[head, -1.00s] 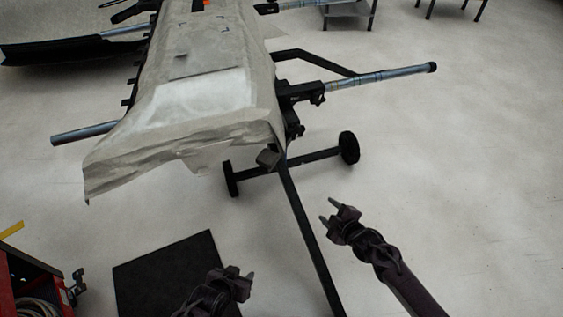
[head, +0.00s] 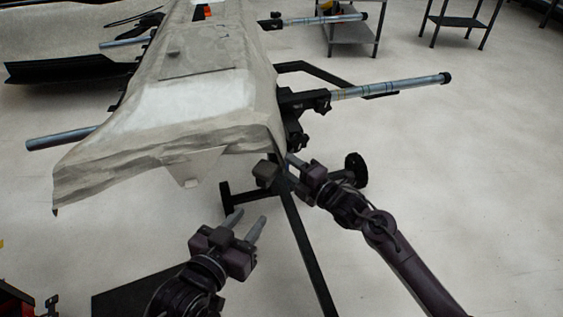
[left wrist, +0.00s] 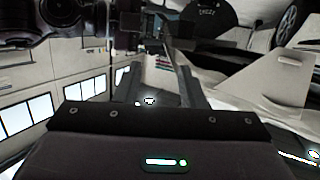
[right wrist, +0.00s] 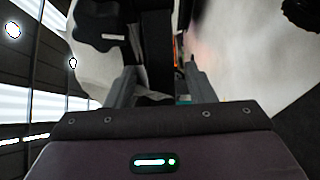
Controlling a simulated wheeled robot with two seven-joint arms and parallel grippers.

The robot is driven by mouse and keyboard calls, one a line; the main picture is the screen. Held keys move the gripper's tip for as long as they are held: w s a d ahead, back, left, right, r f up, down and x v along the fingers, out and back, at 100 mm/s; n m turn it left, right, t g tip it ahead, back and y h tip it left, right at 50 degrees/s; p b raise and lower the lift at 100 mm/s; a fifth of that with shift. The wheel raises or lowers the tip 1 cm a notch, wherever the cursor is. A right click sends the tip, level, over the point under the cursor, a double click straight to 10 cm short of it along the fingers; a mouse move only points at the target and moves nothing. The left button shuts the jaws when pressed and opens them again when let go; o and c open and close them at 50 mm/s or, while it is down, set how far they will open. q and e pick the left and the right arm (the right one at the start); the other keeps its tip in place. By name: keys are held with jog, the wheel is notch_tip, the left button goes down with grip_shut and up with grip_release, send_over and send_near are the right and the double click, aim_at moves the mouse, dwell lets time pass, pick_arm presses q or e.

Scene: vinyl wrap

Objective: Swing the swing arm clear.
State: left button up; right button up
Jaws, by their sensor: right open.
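What looks like the swing arm is a metal tube with a black end cap (head: 395,86), sticking out to the right from a black bracket on the stand's side in the head view. My right gripper (head: 288,170) is open near the stand's lower end joint, below that bracket. In the right wrist view a dark post (right wrist: 155,45) shows between its fingers; whether they touch it I cannot tell. My left gripper (head: 247,218) is open and empty, lower and left of the joint, its fingers pointing up and forward.
A paper-masked panel (head: 190,115) lies along the stand, its front edge hanging down. A black floor leg (head: 308,255) runs forward between my arms, and a crossbar with round feet lies beneath. Carts (head: 350,35) stand at the back. Floor at right is clear.

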aim_at(283, 163)
jog(key=x, duration=0.3)
jog(key=shift+w+a+b, duration=0.15)
jog(key=shift+a+b, duration=0.05)
jog(key=shift+b, duration=0.1)
jog(key=shift+c, duration=1.1)
pick_arm(q)
notch_tip(283, 163, up, 6)
jog(key=w+t+h, duration=0.1)
jog(key=t, duration=0.2)
jog(key=shift+w+d+r, duration=0.15)
jog(key=shift+d+r, duration=0.05)
jog(key=shift+d, duration=0.1)
pick_arm(e)
grip_shut()
